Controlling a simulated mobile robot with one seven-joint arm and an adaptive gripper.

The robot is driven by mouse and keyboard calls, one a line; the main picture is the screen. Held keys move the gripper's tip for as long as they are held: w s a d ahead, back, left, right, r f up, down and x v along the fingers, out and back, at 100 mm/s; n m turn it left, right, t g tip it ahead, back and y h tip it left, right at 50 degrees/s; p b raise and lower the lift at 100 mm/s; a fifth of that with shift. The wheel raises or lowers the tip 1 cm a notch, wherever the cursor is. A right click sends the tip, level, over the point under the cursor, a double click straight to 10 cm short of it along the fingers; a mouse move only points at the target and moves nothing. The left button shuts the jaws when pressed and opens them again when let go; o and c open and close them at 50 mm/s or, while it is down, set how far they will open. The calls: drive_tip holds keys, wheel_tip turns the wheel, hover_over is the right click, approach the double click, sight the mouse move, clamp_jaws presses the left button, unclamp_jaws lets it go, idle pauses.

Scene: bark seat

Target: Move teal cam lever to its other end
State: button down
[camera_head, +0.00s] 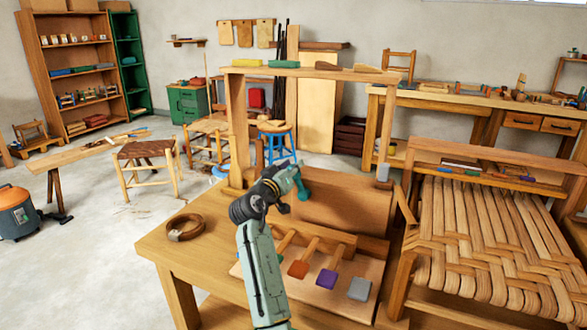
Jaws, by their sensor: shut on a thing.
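The teal cam lever (303,191) shows as a small saturated teal piece at my gripper, in front of the wooden roller or block on the near bench. My gripper (295,180) is shut on it, reaching in from the lower left. The fingertips are small, and the lever's pivot and most of its length are hidden, so I cannot tell which end of its travel it is at.
The near bench (172,250) carries a coiled strip (184,228) and a board with orange (298,269), purple (327,279) and grey (359,289) ended handles. A wooden frame (310,73) rises behind my gripper. A woven seat (480,235) stands close on the right.

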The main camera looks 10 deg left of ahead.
idle(0.3)
drive_tip(key=c, duration=1.3)
unclamp_jaws()
drive_tip(key=shift+s+a, duration=0.1)
drive_tip(key=v, duration=1.1)
drive_tip(key=shift+s+a, duration=0.1)
drive_tip(key=shift+s, duration=0.25)
